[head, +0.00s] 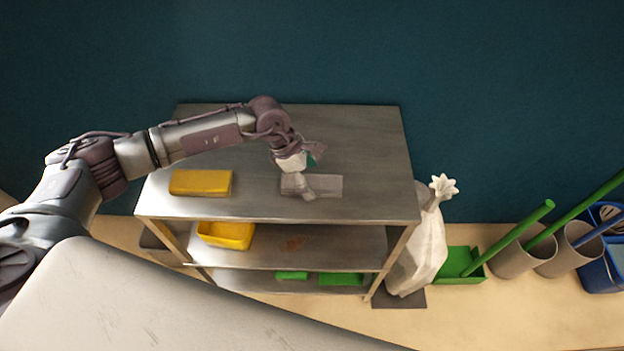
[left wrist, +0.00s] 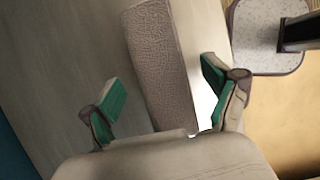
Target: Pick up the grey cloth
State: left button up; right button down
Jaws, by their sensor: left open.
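The grey cloth (head: 328,185) is a flat, rectangular folded piece lying on the top shelf of the metal rack. In the left wrist view, the textured cloth (left wrist: 160,55) runs lengthwise between my fingers. My left gripper (head: 307,172) is above the left part of the cloth and hides some of it. In the left wrist view, my left gripper (left wrist: 164,88) is open, with green pads on both sides of the cloth. I cannot tell how far down the fingertips reach. My right gripper is not in view.
A yellow block (head: 201,182) lies left on the metal rack (head: 375,150). A yellow tray (head: 226,234) and green items (head: 340,279) are on lower shelves. A tied white bag (head: 421,250), a green dustpan (head: 458,264) and grey bins (head: 515,258) stand right. The top shelf's right side is clear.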

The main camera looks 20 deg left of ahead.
aim_at(323, 183)
pick_arm(q)
jog(key=shift+x, duration=0.8)
jog(key=shift+a, duration=0.1)
jog(key=c, duration=1.2)
jog(key=shift+r, duration=0.1)
jog(key=shift+c, duration=0.2)
jog(key=shift+r, duration=0.35)
jog(key=r+b, duration=0.1)
jog(key=d+r, duration=0.1)
jog(key=r, duration=0.1)
jog(key=shift+s+r+b, duration=0.1)
jog(key=shift+r+b, duration=0.2)
jog(key=shift+b, duration=0.1)
jog(key=s+d+r+b, duration=0.2)
jog(key=d+r, duration=0.4)
jog(key=d, duration=0.4)
jog(key=shift+s+d+r+b, duration=0.2)
jog(key=shift+s+r+b, duration=0.05)
jog(key=shift+r+b, duration=0.15)
